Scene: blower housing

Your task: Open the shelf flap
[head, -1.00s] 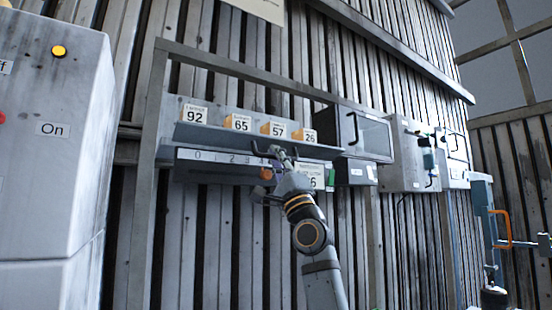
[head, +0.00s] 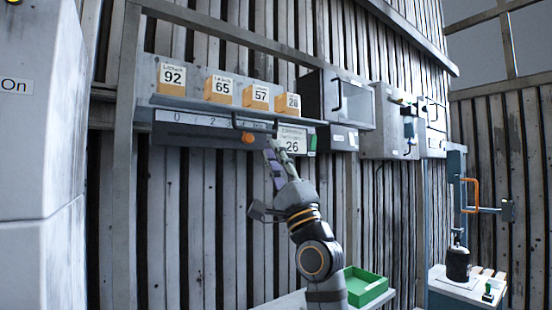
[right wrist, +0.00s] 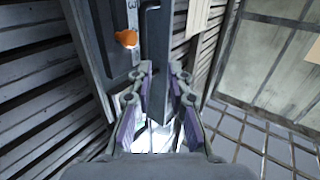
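The wall shelf (head: 185,103) carries numbered boxes in the head view, and its grey front edge runs above a scale strip (head: 190,120). I cannot tell exactly where the flap ends. A dark bar handle (head: 255,124) sits on the front, near an orange knob (head: 248,139). My right gripper (head: 271,147) is just below the right end of the handle. In the right wrist view the right gripper (right wrist: 160,78) is open, its fingers on either side of a dark bar (right wrist: 153,55). Contact cannot be made out. My left gripper is not in view.
A box with a glass door (head: 352,104) and a grey wall cabinet (head: 390,130) hang to the right of the shelf. A green bin (head: 366,291) stands at the lower right. A large grey cabinet (head: 38,150) stands at the left.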

